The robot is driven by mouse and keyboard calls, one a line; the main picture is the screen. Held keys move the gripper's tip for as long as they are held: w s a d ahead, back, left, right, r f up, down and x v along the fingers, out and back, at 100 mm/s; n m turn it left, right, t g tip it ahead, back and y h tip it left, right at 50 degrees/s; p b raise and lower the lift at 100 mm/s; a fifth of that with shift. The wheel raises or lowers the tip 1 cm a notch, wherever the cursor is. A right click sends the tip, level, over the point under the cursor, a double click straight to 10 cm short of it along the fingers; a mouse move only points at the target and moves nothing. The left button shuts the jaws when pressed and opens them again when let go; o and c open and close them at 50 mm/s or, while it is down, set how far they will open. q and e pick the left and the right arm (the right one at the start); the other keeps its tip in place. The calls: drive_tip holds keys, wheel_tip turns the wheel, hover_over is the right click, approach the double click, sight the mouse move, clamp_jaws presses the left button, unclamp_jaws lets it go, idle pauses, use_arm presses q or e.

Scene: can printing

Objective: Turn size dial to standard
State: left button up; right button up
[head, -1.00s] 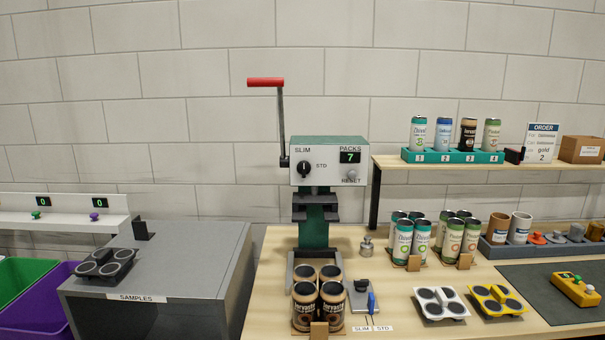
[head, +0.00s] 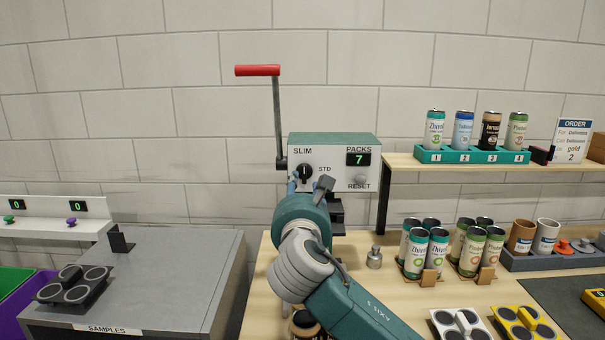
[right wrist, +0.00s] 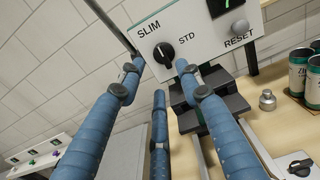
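The size dial (head: 304,172) is a round black knob on the white front panel of the press (head: 340,168), between the words SLIM and STD. In the right wrist view the dial (right wrist: 163,53) shows a white mark that seems to point up toward SLIM. My right gripper (head: 302,187) is just in front of the panel, below the dial. In the right wrist view its blue fingers (right wrist: 160,66) are spread open, with tips on both sides of the dial and a third finger below. I cannot tell whether they touch it. My left gripper is not in view.
The red-handled lever (head: 258,70) rises at the press's left. A RESET knob (head: 360,179) sits right of the dial. A metal weight (head: 374,257) and groups of cans (head: 437,252) stand to the right. The grey samples stand (head: 190,275) is at left.

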sight(302, 175)
drive_tip(key=w, duration=0.2)
drive_tip(key=w+p, duration=0.1)
drive_tip(key=w, duration=0.2)
drive_tip(key=shift+w+f, duration=0.2)
drive_tip(key=shift+w, duration=0.1)
drive_tip(key=w, duration=0.3)
drive_tip(key=shift+w, duration=0.15)
drive_tip(key=c, duration=0.4)
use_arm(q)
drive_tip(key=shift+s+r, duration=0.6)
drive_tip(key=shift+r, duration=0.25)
use_arm(e)
clamp_jaws()
